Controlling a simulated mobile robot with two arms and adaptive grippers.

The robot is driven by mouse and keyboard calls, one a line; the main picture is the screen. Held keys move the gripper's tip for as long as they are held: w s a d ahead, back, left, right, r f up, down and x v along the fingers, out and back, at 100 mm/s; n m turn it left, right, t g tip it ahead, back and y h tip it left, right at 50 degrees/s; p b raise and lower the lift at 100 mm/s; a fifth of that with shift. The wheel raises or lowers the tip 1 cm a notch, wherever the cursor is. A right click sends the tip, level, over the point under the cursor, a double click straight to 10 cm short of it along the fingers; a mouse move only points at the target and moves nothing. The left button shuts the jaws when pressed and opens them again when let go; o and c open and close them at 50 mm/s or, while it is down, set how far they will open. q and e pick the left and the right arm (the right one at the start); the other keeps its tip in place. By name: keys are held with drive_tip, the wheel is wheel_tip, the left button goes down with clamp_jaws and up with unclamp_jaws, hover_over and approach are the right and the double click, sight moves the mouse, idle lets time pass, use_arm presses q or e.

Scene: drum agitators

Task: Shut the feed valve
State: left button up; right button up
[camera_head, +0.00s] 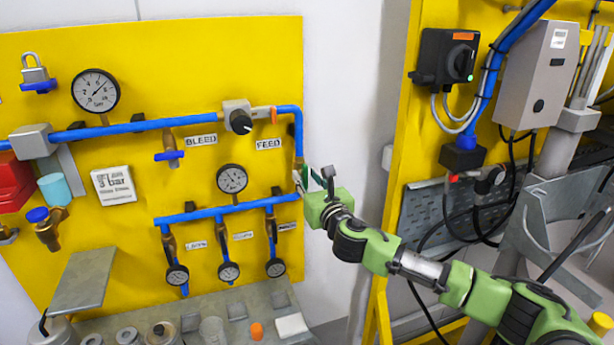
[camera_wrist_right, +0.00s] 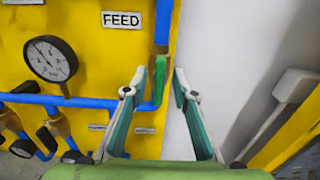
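The FEED label (camera_head: 268,143) is on the yellow panel, beside a blue pipe that turns down at the panel's right edge; the label also shows in the right wrist view (camera_wrist_right: 121,19). On that vertical pipe is a valve with a green handle (camera_wrist_right: 159,80), standing upright along the pipe. My right gripper (camera_head: 314,178) is at the pipe in the head view and partly hides the valve. In the wrist view my right gripper (camera_wrist_right: 159,82) is open, with the handle showing between its fingertips; contact cannot be told. My left gripper is not in view.
A BLEED label (camera_head: 201,139) and a knob unit (camera_head: 239,117) sit left along the upper pipe. A gauge (camera_head: 232,178) and lower blue pipe are close by. A shelf (camera_head: 190,312) with small parts lies below. A yellow-framed cabinet with a dark switch (camera_head: 447,58) stands right.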

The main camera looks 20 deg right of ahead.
drive_tip(key=shift+c, duration=0.4)
clamp_jaws()
drive_tip(key=shift+m, duration=0.3)
drive_tip(key=m, duration=0.2)
drive_tip(key=shift+m+b, duration=0.3)
drive_tip(key=shift+m, duration=0.1)
drive_tip(key=shift+d+f+m+b, duration=0.1)
drive_tip(key=shift+m+b, duration=0.3)
drive_tip(key=shift+m, duration=2.05)
drive_tip(key=shift+d+f+m+b, duration=0.1)
drive_tip(key=shift+m+b, duration=0.25)
drive_tip(key=shift+m, duration=2.05)
drive_tip(key=shift+d+f+m+b, duration=0.1)
drive_tip(key=shift+m+b, duration=0.3)
drive_tip(key=shift+m, duration=2.05)
